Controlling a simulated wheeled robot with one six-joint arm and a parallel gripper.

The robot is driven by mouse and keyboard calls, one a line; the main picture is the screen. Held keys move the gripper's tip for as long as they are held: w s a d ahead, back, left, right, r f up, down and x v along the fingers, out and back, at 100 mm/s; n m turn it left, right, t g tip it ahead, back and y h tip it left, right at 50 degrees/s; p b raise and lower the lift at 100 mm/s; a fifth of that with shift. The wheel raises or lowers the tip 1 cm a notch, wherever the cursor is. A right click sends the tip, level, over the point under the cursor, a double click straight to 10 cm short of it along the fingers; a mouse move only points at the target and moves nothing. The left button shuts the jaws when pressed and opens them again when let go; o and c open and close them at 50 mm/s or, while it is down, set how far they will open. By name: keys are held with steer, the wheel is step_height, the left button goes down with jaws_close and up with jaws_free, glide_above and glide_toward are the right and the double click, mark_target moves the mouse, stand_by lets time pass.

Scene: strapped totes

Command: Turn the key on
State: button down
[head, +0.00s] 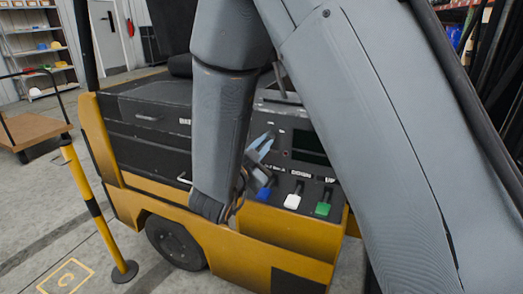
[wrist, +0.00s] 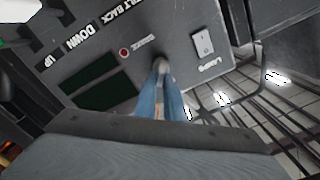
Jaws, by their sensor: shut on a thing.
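The key (wrist: 160,65) is a small grey piece on the dark control panel (wrist: 125,40) of a yellow and black forklift. It sits at the tips of my gripper (wrist: 161,76) in the wrist view, and most of it is hidden between the two blue fingers. My gripper is shut on the key. In the head view my gripper (head: 270,135) reaches the panel just left of a dark display, and I cannot make out the key there. Which way the key is turned is too small to tell.
Blue, white (head: 293,196) and green (head: 324,203) levers stand below the gripper. A red light (wrist: 124,52) marked BRAKE and a white LAMPS switch (wrist: 203,43) flank the key. A yellow-black post (head: 90,205) and a cart (head: 32,128) stand left.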

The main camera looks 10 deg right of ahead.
steer(key=m+b, duration=0.4)
steer(key=shift+d+f+m, duration=0.1)
steer(key=shift+f+m, duration=0.1)
steer(key=shift+m, duration=0.1)
stand_by(0.3)
steer(key=c, duration=1.9)
jaws_free()
steer(key=shift+s, duration=0.1)
steer(key=shift+s, duration=0.1)
steer(key=b+v, duration=0.1)
steer(key=v, duration=0.6)
steer(key=shift+s+a, duration=0.2)
